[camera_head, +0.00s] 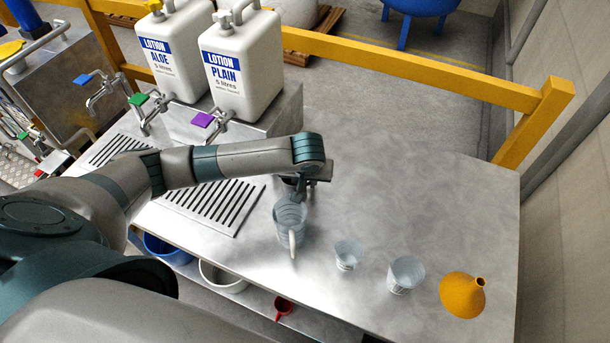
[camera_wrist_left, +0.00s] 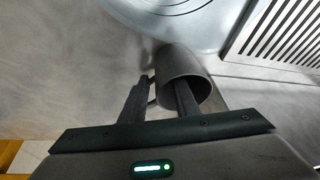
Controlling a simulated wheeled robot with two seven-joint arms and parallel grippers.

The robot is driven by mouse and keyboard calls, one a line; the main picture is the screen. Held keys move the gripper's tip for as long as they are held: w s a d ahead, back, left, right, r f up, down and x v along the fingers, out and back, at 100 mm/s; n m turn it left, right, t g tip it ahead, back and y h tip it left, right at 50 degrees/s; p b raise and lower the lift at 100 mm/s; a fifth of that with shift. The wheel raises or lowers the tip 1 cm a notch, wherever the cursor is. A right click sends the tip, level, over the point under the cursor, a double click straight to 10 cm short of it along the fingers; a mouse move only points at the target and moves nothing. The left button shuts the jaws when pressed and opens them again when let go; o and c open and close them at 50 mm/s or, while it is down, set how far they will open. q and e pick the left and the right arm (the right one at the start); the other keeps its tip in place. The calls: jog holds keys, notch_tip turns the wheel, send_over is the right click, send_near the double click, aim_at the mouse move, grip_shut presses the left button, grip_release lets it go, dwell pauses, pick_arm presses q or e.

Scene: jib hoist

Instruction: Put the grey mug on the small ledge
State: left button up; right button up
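The grey mug (camera_wrist_left: 172,66) shows in the left wrist view with its mouth towards the camera. One finger of my left gripper (camera_wrist_left: 165,82) reaches into or across the mouth, and the other is outside, beside the handle. The fingers are apart, and I see no clear contact on the wall. In the head view my left gripper (camera_head: 303,190) points down over the bench behind a clear jug, and the mug is mostly hidden by the gripper and arm. I cannot identify the small ledge with certainty. My right gripper is not in view.
The clear jug (camera_head: 290,222) is close to the gripper. Two clear cups (camera_head: 348,255) (camera_head: 405,274) and an orange funnel (camera_head: 462,295) stand to the right on the steel bench (camera_head: 420,190). Lotion containers (camera_head: 240,62) with taps stand behind a drain grate (camera_head: 215,203). The bench's right rear is clear.

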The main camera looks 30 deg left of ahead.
pick_arm(q)
jog(key=b+v, duration=0.1)
jog(key=v, duration=1.1)
jog(key=shift+b, duration=0.4)
